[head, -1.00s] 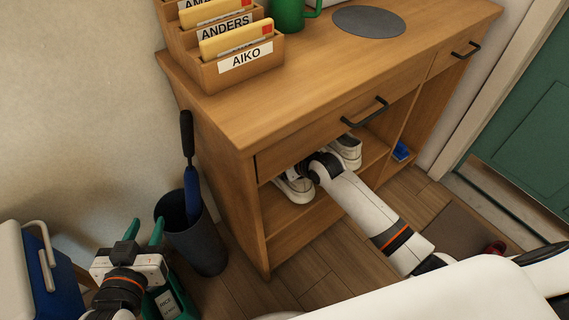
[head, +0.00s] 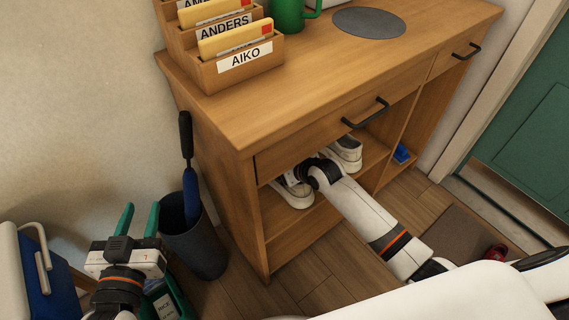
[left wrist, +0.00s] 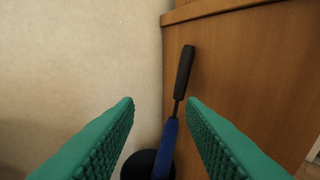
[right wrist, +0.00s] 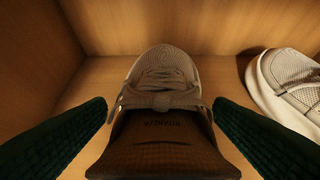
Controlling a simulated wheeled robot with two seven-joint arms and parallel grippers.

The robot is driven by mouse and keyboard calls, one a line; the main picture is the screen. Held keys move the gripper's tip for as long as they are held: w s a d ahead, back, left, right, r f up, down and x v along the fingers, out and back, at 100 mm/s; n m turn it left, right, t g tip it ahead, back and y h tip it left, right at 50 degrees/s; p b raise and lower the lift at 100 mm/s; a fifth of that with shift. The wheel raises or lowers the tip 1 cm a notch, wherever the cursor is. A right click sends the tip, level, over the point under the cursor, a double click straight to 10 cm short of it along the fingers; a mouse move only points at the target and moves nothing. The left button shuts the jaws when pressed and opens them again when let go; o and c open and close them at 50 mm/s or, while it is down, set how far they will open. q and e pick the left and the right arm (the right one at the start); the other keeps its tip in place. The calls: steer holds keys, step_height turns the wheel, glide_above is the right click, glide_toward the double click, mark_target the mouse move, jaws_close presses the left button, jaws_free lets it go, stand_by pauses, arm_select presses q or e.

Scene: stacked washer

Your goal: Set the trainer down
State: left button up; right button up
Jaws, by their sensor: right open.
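In the right wrist view one trainer (right wrist: 162,85) stands on the shelf (right wrist: 95,80) inside the cabinet, toe toward the back wall, its dark insole (right wrist: 165,145) facing me. My right gripper (right wrist: 162,112) is open, with a dark green finger on either side of this trainer and visible gaps. A second trainer (right wrist: 290,80) stands to its right. In the head view the two trainers show as white shoes (head: 296,194) and (head: 346,152); my right arm reaches into the cabinet and hides its gripper. My left gripper (head: 125,222) is open and empty at the lower left.
The cabinet's drawer front and handle (head: 366,113) overhang the shelf opening. An umbrella (head: 190,180) stands in a dark bin (head: 196,240) near my left gripper. A blue item (head: 402,153) lies in the right compartment. A red shoe (head: 495,252) is on the floor mat.

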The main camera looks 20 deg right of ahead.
steer(key=shift+r, duration=0.1)
steer(key=shift+s+r, duration=0.1)
steer(key=shift+s, duration=0.05)
steer(key=p+v, duration=0.2)
steer(key=v, duration=0.3)
steer(key=shift+r, duration=0.1)
steer(key=p+v, duration=0.2)
steer(key=v, duration=0.4)
steer(key=shift+d, duration=0.1)
steer(key=shift+s+r+p, duration=0.1)
steer(key=shift+s+p, duration=0.1)
steer(key=shift+p, duration=0.1)
arm_select(q)
steer(key=s+a+f+g+y, duration=0.1)
steer(key=s+a+f+g, duration=0.1)
steer(key=s+f+g, duration=0.3)
steer(key=s+a+f+g+y, duration=0.2)
steer(key=s+a+f+g, duration=0.1)
steer(key=s+f+g, duration=0.3)
steer(key=shift+s+a+f+n+g, duration=0.3)
steer(key=shift+s+g, duration=0.2)
steer(key=shift+s, duration=0.7)
arm_select(e)
steer(key=s+m+g+h, duration=0.2)
steer(key=s+g, duration=0.3)
steer(key=s, duration=1.7)
steer(key=shift+s+r+g+h, duration=0.3)
steer(key=shift+g+h, duration=0.1)
steer(key=shift+h, duration=0.2)
